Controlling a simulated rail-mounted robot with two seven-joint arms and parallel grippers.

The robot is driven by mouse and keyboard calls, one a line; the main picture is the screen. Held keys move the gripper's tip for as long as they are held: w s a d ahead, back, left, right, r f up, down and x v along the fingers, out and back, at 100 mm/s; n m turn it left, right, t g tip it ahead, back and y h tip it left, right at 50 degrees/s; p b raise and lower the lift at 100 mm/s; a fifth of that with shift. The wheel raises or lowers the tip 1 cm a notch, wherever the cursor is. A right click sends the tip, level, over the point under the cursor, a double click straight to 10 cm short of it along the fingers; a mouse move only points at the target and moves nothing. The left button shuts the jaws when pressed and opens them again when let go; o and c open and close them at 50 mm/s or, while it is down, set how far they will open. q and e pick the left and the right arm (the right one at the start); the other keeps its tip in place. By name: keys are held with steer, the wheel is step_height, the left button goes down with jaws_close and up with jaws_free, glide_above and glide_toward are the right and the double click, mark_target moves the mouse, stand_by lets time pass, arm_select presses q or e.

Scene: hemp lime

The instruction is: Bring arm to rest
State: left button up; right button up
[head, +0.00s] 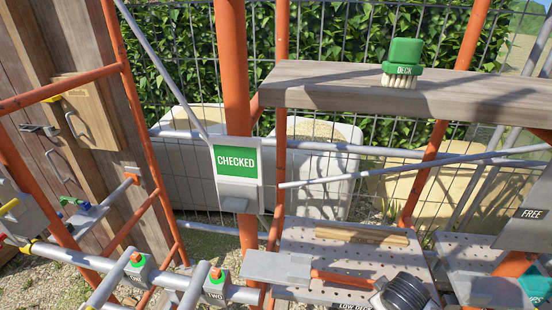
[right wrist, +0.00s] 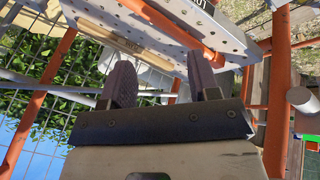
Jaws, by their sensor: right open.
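My right gripper (right wrist: 160,85) shows in the right wrist view. Its two dark ribbed fingers stand wide apart with nothing between them. The fingers point toward a grey perforated deck (right wrist: 180,22) and an orange tube (right wrist: 215,58). I cannot make out contact with either. I cannot pick out a right gripper in the head view, and no left gripper shows in any view.
The head view shows a wooden plank (head: 330,88) carrying a green DECK brush (head: 405,60). A wooden strip (head: 360,235) lies on the low deck (head: 310,240). A black ribbed thing (head: 405,296) is at the bottom.

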steer(key=s+a+r+n+t+y, duration=0.1)
steer(key=s+a+r+t, duration=0.4)
steer(key=a+r, duration=0.25)
steer(key=s+f+m+g, duration=0.2)
steer(key=s+f, duration=0.4)
steer(key=s, duration=0.3)
steer(key=s+f+m+g+y, duration=0.1)
steer(key=s+f+g, duration=0.2)
steer(key=s+f, duration=0.45)
steer(key=s+f+m+g, duration=0.2)
steer(key=s+f, duration=0.2)
steer(key=s, duration=0.7)
step_height(320, 180, up, 18)
steer(key=p, duration=1.8)
steer(key=shift+w+a, duration=0.25)
steer(key=shift+a, duration=0.05)
